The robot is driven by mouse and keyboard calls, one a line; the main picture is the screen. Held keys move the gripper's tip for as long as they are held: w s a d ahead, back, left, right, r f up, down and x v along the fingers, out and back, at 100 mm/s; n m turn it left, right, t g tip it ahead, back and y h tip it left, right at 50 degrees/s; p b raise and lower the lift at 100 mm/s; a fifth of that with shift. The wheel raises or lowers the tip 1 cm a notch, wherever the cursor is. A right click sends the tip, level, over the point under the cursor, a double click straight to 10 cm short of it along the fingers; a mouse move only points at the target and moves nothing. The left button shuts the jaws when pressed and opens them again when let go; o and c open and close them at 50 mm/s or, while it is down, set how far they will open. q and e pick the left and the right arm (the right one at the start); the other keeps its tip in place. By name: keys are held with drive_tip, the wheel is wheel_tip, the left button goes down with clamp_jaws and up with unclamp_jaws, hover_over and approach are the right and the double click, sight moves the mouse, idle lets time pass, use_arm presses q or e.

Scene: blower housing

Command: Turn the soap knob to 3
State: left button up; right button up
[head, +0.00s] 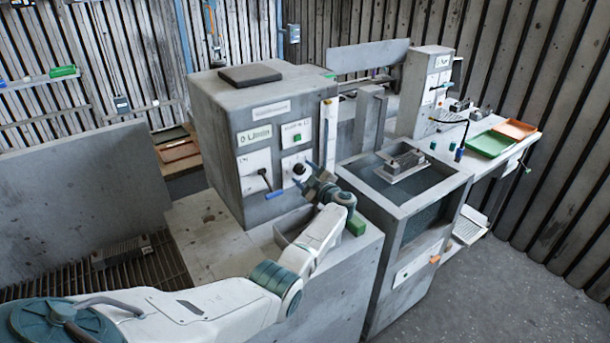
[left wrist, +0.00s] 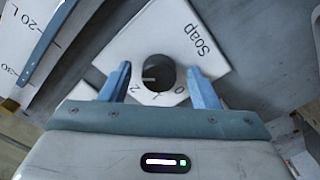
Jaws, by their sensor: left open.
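The soap knob (left wrist: 158,74) is a dark round knob on a white plate (left wrist: 190,30) marked "Soap" in the left wrist view. A pale line on the knob points toward the picture's left. My left gripper (left wrist: 160,88) is open, with one blue finger on each side of the knob, apart from it as far as I can tell. In the head view, the left gripper (head: 308,180) is at the front panel of the grey housing, beside the dark knob (head: 299,169). My right gripper is not in view.
The grey housing (head: 225,115) also carries a lever (head: 265,180) left of the knob and a green button (head: 297,137) above it. A green block (head: 355,225) lies on the ledge below. A basin (head: 425,205) stands to the right.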

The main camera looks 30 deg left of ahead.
use_arm(q)
drive_tip(key=b+v, duration=0.2)
drive_tip(key=v, duration=0.8)
drive_tip(key=shift+s+d+b, duration=0.15)
drive_tip(key=shift+d+b, duration=0.25)
